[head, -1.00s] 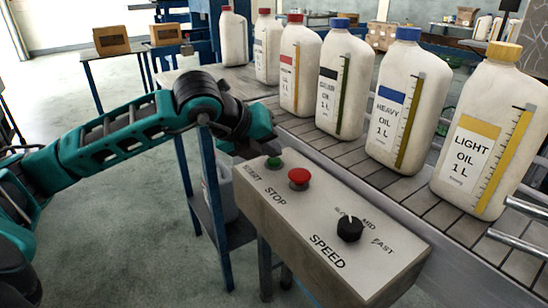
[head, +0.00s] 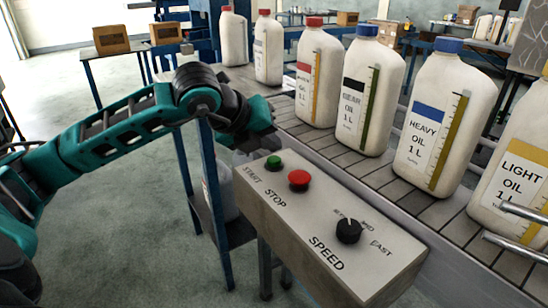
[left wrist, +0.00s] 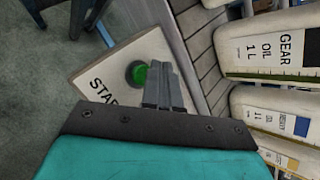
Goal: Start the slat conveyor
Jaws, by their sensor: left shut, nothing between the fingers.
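The slat conveyor (head: 335,158) runs diagonally from the back left to the front right and carries a row of white oil bottles. A grey control box (head: 325,232) stands beside its near side. The box has a green START button (head: 274,162), a red STOP button (head: 299,180) and a black SPEED knob (head: 349,231). My left gripper (head: 262,143) is shut and empty, just above and behind the START button, apart from it in the head view. In the left wrist view its closed fingers (left wrist: 162,88) partly overlap the green button (left wrist: 138,73).
Bottles on the belt include GEAR OIL (head: 366,92), HEAVY OIL (head: 440,120) and LIGHT OIL (head: 518,170), close behind the box. Blue legs stand below my left arm. The floor at left is clear.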

